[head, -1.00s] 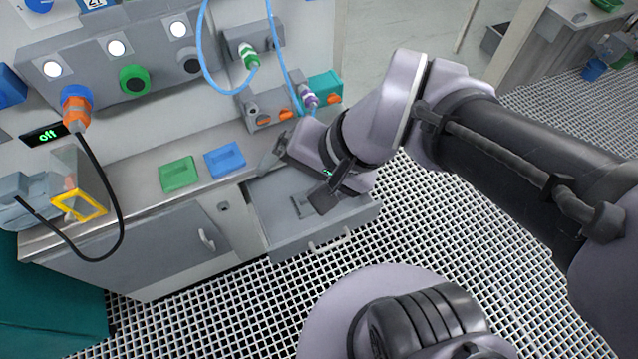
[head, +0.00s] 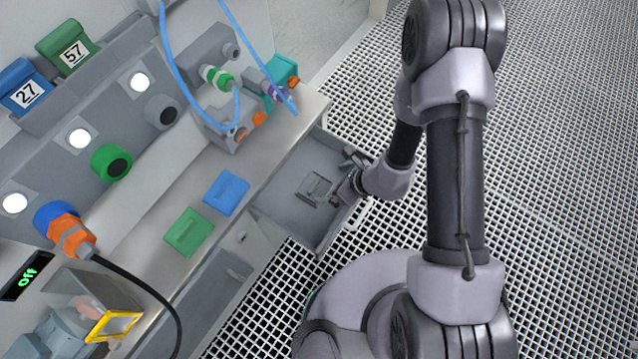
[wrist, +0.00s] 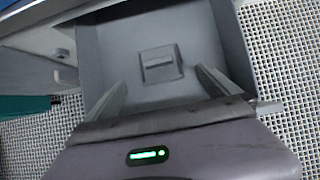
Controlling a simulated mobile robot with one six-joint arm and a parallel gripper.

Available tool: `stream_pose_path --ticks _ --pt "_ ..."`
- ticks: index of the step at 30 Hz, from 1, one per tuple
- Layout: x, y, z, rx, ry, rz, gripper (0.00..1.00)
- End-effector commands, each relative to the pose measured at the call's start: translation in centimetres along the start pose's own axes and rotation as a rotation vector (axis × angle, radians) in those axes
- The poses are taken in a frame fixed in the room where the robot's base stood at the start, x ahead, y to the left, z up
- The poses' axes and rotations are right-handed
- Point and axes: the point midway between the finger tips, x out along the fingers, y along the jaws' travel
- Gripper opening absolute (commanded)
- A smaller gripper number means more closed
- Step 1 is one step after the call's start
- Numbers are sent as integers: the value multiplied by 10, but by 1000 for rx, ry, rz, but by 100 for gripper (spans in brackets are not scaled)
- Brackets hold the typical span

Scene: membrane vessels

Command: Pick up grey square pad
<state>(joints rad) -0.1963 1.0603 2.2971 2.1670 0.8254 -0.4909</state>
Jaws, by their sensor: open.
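The grey square pad (wrist: 160,63) lies flat on the floor of the open grey drawer (wrist: 205,25), with a raised bar across its middle. It also shows in the head view (head: 315,186), partly hard to tell from the grey drawer. My gripper (wrist: 160,82) is open and empty. Its two fingers reach over the drawer from the front side and point toward the pad. In the wrist view the pad sits ahead, roughly centred between the fingers and apart from them. In the head view my gripper (head: 341,178) is at the drawer's right side.
A green square pad (head: 189,232) and a blue square pad (head: 227,192) lie on the counter (head: 172,205) left of the drawer. Blue hoses (head: 178,72) hang above the counter's back. The drawer walls surround the grey pad. Grated floor is open to the right.

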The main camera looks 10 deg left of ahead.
Motion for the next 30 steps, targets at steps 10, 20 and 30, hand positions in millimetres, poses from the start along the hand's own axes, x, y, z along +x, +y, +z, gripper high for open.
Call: stream_pose_path --ticks 10,20,30 --pt "69 0 0 -2 -1 1 100" --pt "120 3 -1 -3 -2 1 100" --pt "118 2 1 -1 -2 0 67"
